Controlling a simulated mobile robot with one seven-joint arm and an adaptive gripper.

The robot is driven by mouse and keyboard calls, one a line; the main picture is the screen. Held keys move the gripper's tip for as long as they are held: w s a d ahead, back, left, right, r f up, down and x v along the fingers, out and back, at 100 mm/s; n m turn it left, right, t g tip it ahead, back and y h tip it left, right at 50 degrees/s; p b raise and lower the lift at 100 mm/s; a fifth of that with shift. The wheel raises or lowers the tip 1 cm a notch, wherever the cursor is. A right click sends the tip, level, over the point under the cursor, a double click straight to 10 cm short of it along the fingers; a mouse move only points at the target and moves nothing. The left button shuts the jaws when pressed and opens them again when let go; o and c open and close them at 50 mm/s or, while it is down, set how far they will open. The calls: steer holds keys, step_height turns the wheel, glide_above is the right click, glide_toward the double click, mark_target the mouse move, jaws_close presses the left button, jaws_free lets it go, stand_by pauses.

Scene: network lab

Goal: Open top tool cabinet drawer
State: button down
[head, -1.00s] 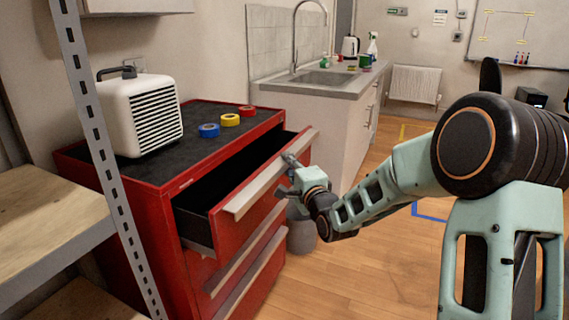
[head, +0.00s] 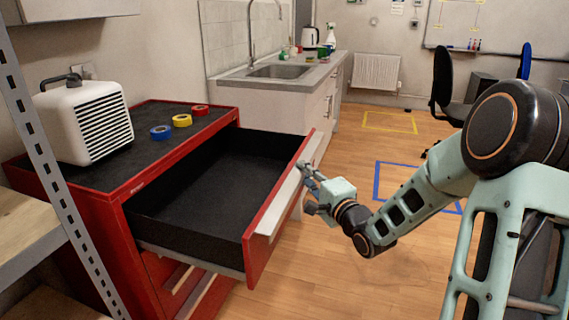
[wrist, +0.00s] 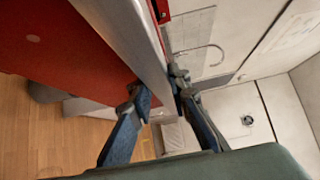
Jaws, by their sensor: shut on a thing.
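The red tool cabinet (head: 90,215) stands at the left in the head view. Its top drawer (head: 205,195) is pulled far out, and its black interior looks empty. A pale grey handle strip (head: 290,195) runs along the top of the red drawer front. My gripper (head: 308,180) is at the handle near its far end, shut on it. In the wrist view the fingers of my gripper (wrist: 160,92) lie on either side of the handle strip (wrist: 130,35). The exact contact is partly hidden by the fingers.
A white heater-like box (head: 85,120) and tape rolls (head: 181,120) sit on the cabinet top. A metal shelf post (head: 60,170) stands close at the left. A sink counter (head: 285,80) is behind. The wooden floor (head: 330,280) in front is open.

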steer(key=shift+s+d+f+p, duration=0.2)
steer(key=shift+s+d, duration=0.15)
steer(key=shift+d, duration=0.4)
steer(key=shift+s+d+f+p, duration=0.2)
steer(key=shift+s+d, duration=0.15)
steer(key=shift+d, duration=0.4)
steer(key=c, duration=1.9)
jaws_free()
steer(key=shift+r, duration=0.15)
steer(key=v, duration=1.2)
steer(key=shift+r, duration=0.1)
steer(key=shift+w, duration=0.1)
